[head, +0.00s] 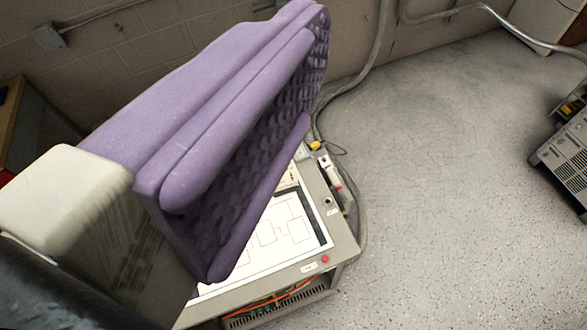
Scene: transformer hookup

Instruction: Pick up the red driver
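My gripper (316,62) fills the upper left and middle of the head view, with ribbed purple padding and a textured inner face towards the right. I cannot make out two separate fingers, so its opening is unclear. I see nothing held at its tip. No red driver can be clearly made out. A small item with red on it (336,184) is at the right side of the grey bench unit (345,248), too small to identify. My gripper hides much of the unit's top and the area behind it.
A white panel with a line diagram (285,225) lies on the unit, near a red button (325,259). Orange wires show in its front opening. A grey cable (365,190) runs along its right side. Grey equipment (568,155) stands at far right. The speckled floor between is clear.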

